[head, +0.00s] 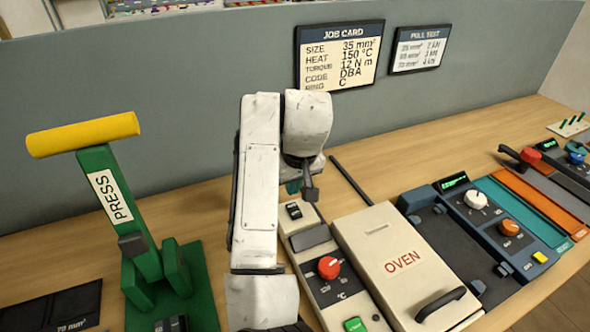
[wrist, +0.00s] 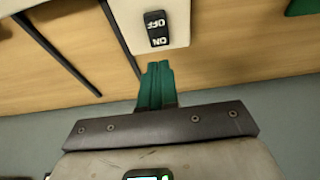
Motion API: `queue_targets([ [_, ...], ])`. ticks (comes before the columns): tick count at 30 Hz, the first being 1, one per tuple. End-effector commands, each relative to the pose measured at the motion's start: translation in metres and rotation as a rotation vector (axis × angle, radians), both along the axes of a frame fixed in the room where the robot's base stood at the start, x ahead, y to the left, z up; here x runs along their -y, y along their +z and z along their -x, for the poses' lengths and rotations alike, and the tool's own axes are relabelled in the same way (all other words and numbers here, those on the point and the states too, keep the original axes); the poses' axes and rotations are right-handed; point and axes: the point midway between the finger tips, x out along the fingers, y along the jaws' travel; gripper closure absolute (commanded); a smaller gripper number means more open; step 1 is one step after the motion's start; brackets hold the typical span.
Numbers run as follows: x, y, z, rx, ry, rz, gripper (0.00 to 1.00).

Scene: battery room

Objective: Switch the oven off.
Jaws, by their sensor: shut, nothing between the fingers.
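The cream oven (head: 378,232) stands on the bench, its lid marked OVEN and shut, with a black handle at the front. On the panel at its left, a small black rocker switch (head: 293,210) sits at the back end. In the wrist view the rocker (wrist: 156,28) shows OFF and ON upside down; I cannot tell which side is pressed. My gripper (wrist: 157,68) is shut and empty, its teal fingertips just short of the switch in the picture. In the head view the fingers are mostly hidden behind my arm.
The oven panel also has a red knob (head: 328,267) and a green button (head: 354,324). A green press (head: 118,210) with a yellow handle stands left. A dark blue unit (head: 470,225) with knobs stands right. A grey partition (head: 160,80) rises behind the bench.

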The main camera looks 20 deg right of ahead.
Motion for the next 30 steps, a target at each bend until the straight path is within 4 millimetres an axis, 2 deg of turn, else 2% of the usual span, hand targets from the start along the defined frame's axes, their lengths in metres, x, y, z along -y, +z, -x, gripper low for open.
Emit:
queue_targets([
  [3, 0.0, -0.016, 0.001, -0.001, 0.001, 0.001, 1.0],
  [9, 0.0, -0.03, 0.001, 0.0, 0.001, 0.001, 1.0],
  [30, 0.0, -0.034, 0.0, 0.0, 0.0, 0.001, 1.0],
])
